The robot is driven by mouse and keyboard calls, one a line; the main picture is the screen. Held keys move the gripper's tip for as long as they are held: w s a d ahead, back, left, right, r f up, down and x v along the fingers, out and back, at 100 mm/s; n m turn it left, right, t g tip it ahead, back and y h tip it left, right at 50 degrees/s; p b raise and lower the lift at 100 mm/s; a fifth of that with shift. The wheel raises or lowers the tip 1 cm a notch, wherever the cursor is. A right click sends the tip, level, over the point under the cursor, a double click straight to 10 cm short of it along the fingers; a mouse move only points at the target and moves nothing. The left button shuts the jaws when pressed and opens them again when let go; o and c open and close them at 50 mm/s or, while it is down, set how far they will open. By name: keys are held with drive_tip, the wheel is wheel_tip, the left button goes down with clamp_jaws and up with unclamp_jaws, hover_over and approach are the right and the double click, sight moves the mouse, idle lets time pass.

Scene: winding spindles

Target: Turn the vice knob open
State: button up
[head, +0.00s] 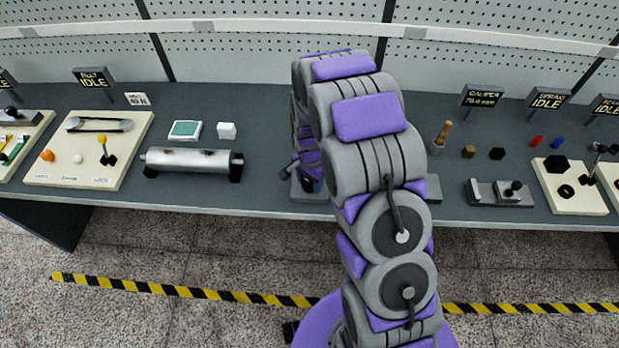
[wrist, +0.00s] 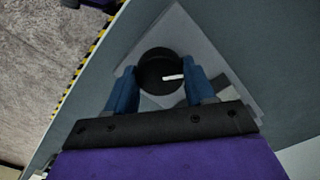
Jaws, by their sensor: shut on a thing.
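In the wrist view a round black knob (wrist: 152,66) with a white mark on its top sits between the two blue fingers of my gripper (wrist: 163,78). My gripper is shut on the knob from its two sides. The knob stands on a pale grey base (wrist: 179,32) on the dark table. The vice jaws cannot be made out. In the head view my arm hides most of this spot, and only a bit of the gripper and the grey base edge (head: 298,195) show left of my arm.
The long dark table (head: 270,190) carries a metal cylinder (head: 190,158) and a cream board (head: 130,165) on the left. A grey fixture (head: 497,195) and a cream panel (head: 588,200) stand on the right. A pegboard wall (head: 260,50) closes the back.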

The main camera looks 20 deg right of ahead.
drive_tip(key=n, duration=0.2)
drive_tip(key=n+p, duration=0.1)
drive_tip(key=n, duration=0.1)
drive_tip(key=shift+w+r+n, duration=0.15)
drive_tip(key=shift+n, duration=0.25)
drive_tip(key=n+p, duration=0.1)
drive_tip(key=n, duration=0.2)
drive_tip(key=shift+n, duration=0.3)
drive_tip(key=n+p, duration=0.1)
drive_tip(key=n, duration=0.6)
drive_tip(key=shift+p, duration=0.35)
drive_tip(key=n+p, duration=0.1)
drive_tip(key=n, duration=0.4)
drive_tip(key=shift+n+p, duration=0.3)
drive_tip(key=shift+w+n+p, duration=0.1)
drive_tip(key=shift+n+p, duration=0.45)
drive_tip(key=shift+n, duration=1.45)
drive_tip(key=o, duration=0.8)
drive_tip(key=shift+o, duration=1.3)
